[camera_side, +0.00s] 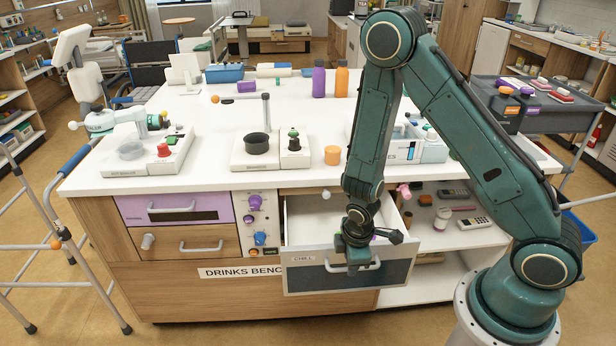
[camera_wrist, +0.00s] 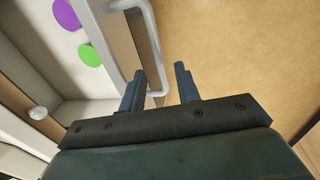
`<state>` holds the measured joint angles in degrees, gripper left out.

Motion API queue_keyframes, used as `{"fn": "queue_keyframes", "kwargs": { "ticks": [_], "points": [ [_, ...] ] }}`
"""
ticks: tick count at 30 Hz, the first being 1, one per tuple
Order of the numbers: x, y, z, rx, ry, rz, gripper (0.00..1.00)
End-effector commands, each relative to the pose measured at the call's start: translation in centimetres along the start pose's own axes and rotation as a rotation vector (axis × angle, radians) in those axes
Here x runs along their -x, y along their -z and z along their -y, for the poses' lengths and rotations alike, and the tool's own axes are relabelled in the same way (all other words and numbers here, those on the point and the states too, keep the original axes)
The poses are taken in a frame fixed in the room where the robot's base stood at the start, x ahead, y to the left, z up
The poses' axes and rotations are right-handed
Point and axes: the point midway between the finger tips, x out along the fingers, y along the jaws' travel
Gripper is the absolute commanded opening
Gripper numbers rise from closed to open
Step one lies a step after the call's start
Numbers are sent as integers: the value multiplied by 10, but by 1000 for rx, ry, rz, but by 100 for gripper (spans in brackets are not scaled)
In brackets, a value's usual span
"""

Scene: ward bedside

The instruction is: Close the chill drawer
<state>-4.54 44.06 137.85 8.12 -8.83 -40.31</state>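The chill drawer (camera_side: 305,283) is pulled out of the bench's front in the side view, with its grey front and pale handle (camera_side: 342,268) facing the camera. Its open inside shows behind the front. My gripper (camera_side: 356,240) is over the drawer's front edge, above the handle; its fingertips are hard to make out there. In the wrist view the two fingers (camera_wrist: 160,82) stand apart with nothing held between them. The handle (camera_wrist: 133,45) runs close to the left finger; I cannot tell if they touch. A purple disc (camera_wrist: 66,14) and a green disc (camera_wrist: 89,55) show inside the drawer.
A lilac drawer (camera_side: 170,208) and a wooden drawer (camera_side: 180,241) sit shut at left. Knobs (camera_side: 256,202) line the panel beside the chill drawer. Open shelves (camera_side: 450,215) with small items are at right. The floor (camera_wrist: 245,60) before the drawer is clear in the wrist view.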

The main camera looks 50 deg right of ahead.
Motion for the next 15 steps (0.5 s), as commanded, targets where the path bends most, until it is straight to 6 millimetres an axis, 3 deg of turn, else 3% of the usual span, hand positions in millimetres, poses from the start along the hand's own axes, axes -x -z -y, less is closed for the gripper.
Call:
{"fn": "queue_keyframes", "kwargs": {
  "ticks": [6, 15],
  "points": [
    [-14, 0, 0, 0, 0, 0, 32],
    [-18, 0, 0, 0, -1, -1, 32]
  ]
}}
